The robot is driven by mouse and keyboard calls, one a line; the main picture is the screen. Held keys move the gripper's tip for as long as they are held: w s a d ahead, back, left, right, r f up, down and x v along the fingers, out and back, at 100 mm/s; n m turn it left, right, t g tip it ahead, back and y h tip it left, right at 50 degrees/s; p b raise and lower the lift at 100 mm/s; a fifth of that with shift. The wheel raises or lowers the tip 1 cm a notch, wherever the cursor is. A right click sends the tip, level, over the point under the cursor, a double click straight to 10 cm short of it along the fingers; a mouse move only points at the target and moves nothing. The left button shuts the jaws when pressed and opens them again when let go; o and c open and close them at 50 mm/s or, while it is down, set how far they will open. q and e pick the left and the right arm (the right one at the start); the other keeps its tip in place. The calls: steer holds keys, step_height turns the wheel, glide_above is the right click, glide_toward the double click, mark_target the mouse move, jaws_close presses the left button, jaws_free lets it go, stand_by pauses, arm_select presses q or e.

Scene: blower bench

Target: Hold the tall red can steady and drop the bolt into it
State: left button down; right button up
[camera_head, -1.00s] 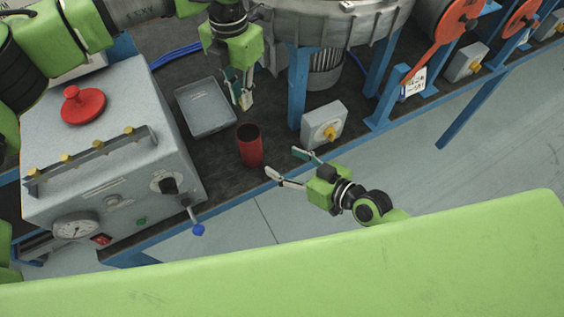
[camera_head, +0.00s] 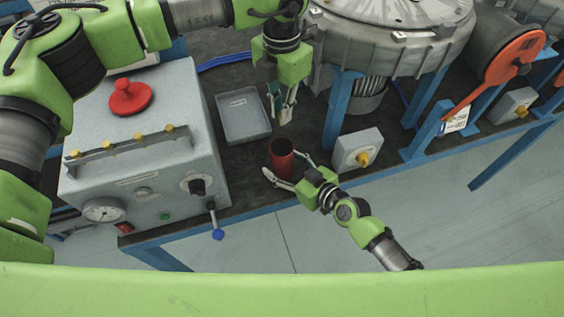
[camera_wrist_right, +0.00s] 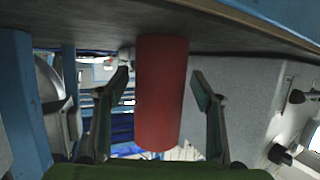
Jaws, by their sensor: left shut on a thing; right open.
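The tall red can (camera_head: 283,160) stands upright on the dark bench top near its front edge. My right gripper (camera_head: 288,169) is open, with one finger on each side of the can. In the right wrist view, which is upside down, the can (camera_wrist_right: 161,95) is between the open fingers (camera_wrist_right: 160,88), with gaps visible on both sides. My left gripper (camera_head: 282,112) points down behind the can and above the bench, beside the grey tray. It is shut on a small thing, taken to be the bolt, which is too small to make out.
The shallow grey tray (camera_head: 243,133) lies behind and left of the can. A grey control box (camera_head: 150,160) with a red knob stands at left. A small box with a yellow knob (camera_head: 357,150) is right of the can. The blower housing (camera_head: 395,45) and its blue legs stand behind right.

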steer(key=shift+w+a+f, duration=0.1)
steer(key=shift+w+a, duration=0.2)
steer(key=shift+w, duration=0.05)
steer(key=c, duration=1.2)
steer(key=shift+c, duration=0.2)
arm_select(q)
steer(key=shift+f, duration=0.1)
steer(key=shift+f, duration=2.15)
steer(key=c, duration=2)
jaws_free()
